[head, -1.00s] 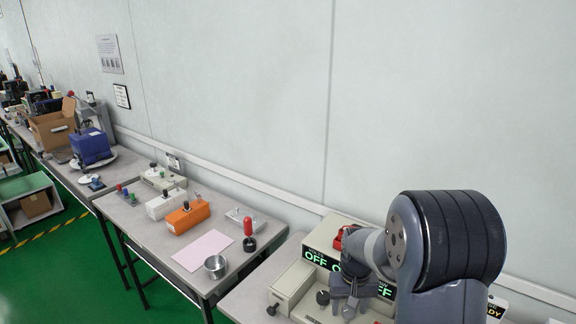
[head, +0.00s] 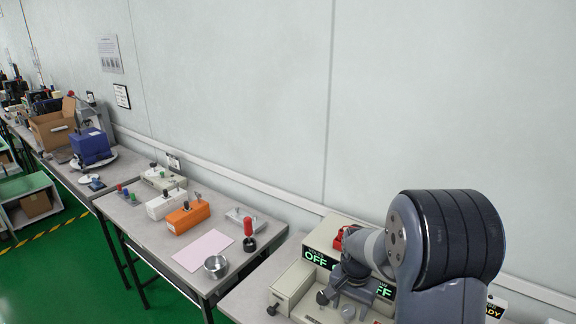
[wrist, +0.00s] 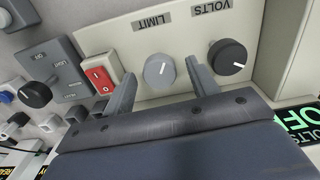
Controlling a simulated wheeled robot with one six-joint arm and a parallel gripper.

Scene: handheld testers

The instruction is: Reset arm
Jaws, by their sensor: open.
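My gripper (wrist: 160,82) is open, with one finger on each side of a grey knob (wrist: 159,70) labelled LIMIT. Nothing is seen held, and I cannot tell whether the fingers touch the knob. In the head view my gripper (head: 350,294) is over the beige tester (head: 292,283) at the lower right, and my arm hides part of that tester.
A black VOLTS knob (wrist: 227,57) is right of the fingers, and a red switch (wrist: 101,77) is to the left. Green OFF displays (head: 316,258) face the tester. An orange box (head: 187,217), a metal cup (head: 215,266) and a red-handled tool (head: 248,233) stand on the neighbouring table.

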